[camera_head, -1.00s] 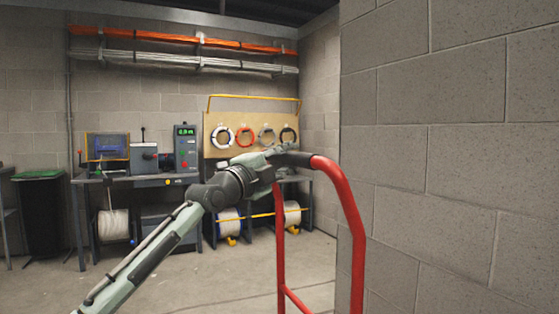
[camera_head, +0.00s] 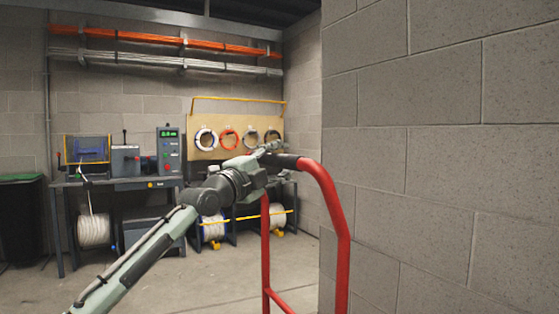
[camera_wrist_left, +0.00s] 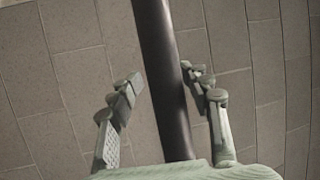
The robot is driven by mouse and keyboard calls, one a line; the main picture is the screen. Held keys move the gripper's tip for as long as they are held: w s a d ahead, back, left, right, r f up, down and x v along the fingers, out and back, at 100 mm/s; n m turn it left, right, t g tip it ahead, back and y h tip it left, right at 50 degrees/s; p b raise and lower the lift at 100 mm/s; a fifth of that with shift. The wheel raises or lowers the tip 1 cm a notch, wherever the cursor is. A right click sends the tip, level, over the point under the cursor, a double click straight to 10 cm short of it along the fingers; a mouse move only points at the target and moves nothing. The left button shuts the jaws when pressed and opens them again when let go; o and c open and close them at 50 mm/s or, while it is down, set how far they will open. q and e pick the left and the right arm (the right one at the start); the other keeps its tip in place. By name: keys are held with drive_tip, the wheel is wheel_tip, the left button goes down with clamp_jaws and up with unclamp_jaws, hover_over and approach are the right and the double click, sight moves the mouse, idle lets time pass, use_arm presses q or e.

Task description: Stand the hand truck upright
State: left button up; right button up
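The hand truck shows in the head view as a red tubular frame (camera_head: 342,262) with two rails, a lower crossbar and a curved top. Its black handle grip (camera_head: 283,160) is at the upper left end of the bend; its lower part is out of frame. My left gripper (camera_head: 268,152) is at this grip. My right gripper is not in view.
A block wall (camera_head: 440,160) fills the right side, close to the truck. A workbench (camera_head: 120,182) with machines stands at the back left, with cable spools (camera_head: 94,230) below and a coil board (camera_head: 235,110) behind. The floor (camera_head: 200,285) between is clear.

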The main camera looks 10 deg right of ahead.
use_arm(q)
drive_tip(key=shift+a+r, duration=0.1)
drive_tip(key=shift+a, duration=0.05)
drive_tip(key=shift+s+a, duration=0.1)
drive_tip(key=shift+a, duration=0.15)
drive_tip(key=v, duration=1.1)
drive_tip(key=shift+s, duration=0.25)
drive_tip(key=shift+a, duration=0.1)
